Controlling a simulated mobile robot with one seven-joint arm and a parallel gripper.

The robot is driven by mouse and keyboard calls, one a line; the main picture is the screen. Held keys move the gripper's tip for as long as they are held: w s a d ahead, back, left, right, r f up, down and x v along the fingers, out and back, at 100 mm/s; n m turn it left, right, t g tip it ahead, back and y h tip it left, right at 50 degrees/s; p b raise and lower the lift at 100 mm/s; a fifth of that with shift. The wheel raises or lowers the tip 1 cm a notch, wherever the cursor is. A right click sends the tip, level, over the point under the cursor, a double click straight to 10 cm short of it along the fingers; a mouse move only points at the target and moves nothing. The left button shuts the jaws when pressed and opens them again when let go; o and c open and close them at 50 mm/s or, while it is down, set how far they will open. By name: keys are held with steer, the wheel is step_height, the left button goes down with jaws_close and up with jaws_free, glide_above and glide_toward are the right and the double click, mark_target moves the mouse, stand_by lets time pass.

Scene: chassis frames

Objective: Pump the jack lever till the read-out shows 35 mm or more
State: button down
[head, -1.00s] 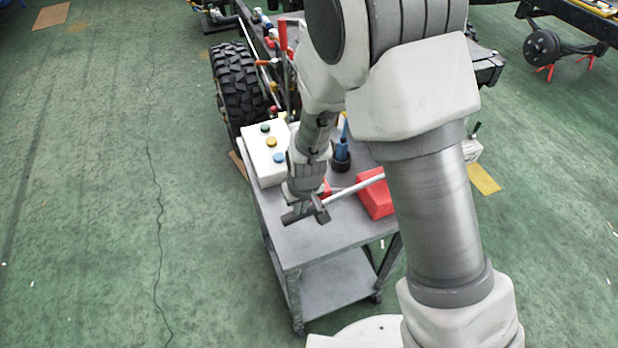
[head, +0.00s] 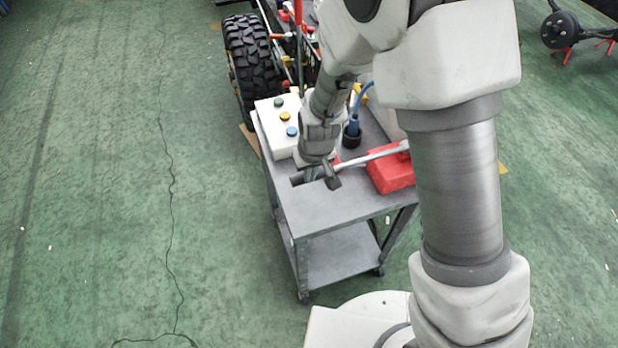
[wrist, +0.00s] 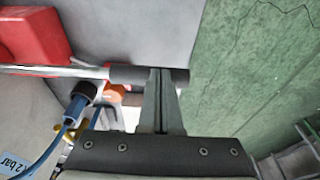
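The red jack (head: 391,174) sits on the grey cart top; it also shows at the upper left of the wrist view (wrist: 35,38). Its silver lever (head: 372,158) reaches left from it and ends in a dark grip (head: 332,177). In the wrist view the lever (wrist: 60,71) runs level to the grip (wrist: 125,74). My gripper (wrist: 163,75) has its two fingers together, with their tips over the grip; they overlap it, but contact is not clear. In the head view my gripper (head: 312,175) is at the grip's left, partly hidden by my wrist. No read-out is legible.
A white box (head: 275,140) with green, yellow and blue buttons stands at the cart's left. A blue-hosed fitting (head: 352,133) stands behind the lever. The cart's front top (head: 335,212) is bare. A wheeled chassis with a large tyre (head: 255,62) is behind.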

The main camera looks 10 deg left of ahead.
steer(key=a+v, duration=0.1)
steer(key=v, duration=0.8)
steer(key=shift+s+a, duration=0.2)
steer(key=shift+s, duration=0.1)
steer(key=shift+r, duration=0.1)
stand_by(1.6)
